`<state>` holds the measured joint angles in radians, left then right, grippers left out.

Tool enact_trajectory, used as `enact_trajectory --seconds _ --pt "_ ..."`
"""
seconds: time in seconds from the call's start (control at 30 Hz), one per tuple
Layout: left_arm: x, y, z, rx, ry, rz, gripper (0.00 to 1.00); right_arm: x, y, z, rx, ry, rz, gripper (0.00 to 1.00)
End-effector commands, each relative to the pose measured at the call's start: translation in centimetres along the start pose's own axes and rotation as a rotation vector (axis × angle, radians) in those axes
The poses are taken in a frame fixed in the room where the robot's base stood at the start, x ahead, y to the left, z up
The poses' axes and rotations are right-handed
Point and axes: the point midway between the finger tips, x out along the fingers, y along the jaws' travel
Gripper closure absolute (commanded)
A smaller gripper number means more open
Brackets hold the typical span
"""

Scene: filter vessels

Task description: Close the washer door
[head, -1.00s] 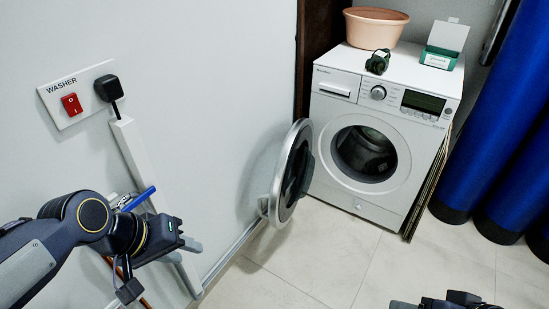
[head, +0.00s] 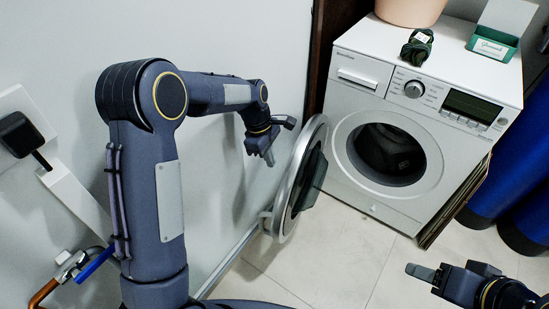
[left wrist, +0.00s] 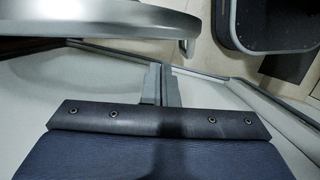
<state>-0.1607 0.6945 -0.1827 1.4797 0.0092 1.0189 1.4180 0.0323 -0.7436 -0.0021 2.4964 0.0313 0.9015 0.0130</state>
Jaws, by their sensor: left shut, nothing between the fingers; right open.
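The white washer (head: 400,130) stands at the back, its round drum opening (head: 388,152) uncovered. Its round door (head: 298,180) with a grey rim stands swung wide open toward the left wall. My left gripper (head: 270,158) is shut and empty, between the wall and the door's outer side, apart from the rim in the head view. In the left wrist view its closed fingers (left wrist: 158,84) point toward the door rim (left wrist: 120,22) at the top. My right gripper (head: 440,275) is at the lower right, well away from the door; it is open with nothing held.
A pinkish bowl (head: 410,8), a dark green coiled item (head: 417,47) and a green box (head: 492,44) sit on the washer. Blue cylinders (head: 510,190) stand at right. A pipe with a blue valve handle (head: 95,264) runs along the left wall. The tiled floor before the washer is clear.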

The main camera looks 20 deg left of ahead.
Motion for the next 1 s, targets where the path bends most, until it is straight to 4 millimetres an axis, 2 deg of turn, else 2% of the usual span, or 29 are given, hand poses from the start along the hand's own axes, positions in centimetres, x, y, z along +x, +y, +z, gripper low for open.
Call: enact_trajectory --seconds 0.03,0.2,0.4,0.6,1.0 --pt "1.2 -0.1 -0.1 -0.001 0.000 -0.004 1.00 0.4 0.2 0.2 0.000 0.000 0.000 0.42" --pt "4.5 -0.1 -0.1 0.000 -0.001 -0.005 1.00 1.0 0.5 0.5 0.000 -0.001 0.000 0.42" --pt "7.4 0.0 -0.1 0.001 -0.001 -0.004 1.00 1.5 0.7 0.8 0.000 -0.001 0.000 0.42" --pt "8.5 0.0 -0.1 0.001 -0.001 -0.002 1.00 1.7 0.8 0.8 0.000 -0.001 0.000 0.42" --pt "8.6 0.0 0.1 -0.001 -0.001 0.000 1.00 1.6 0.7 0.8 0.000 -0.001 0.000 0.42"
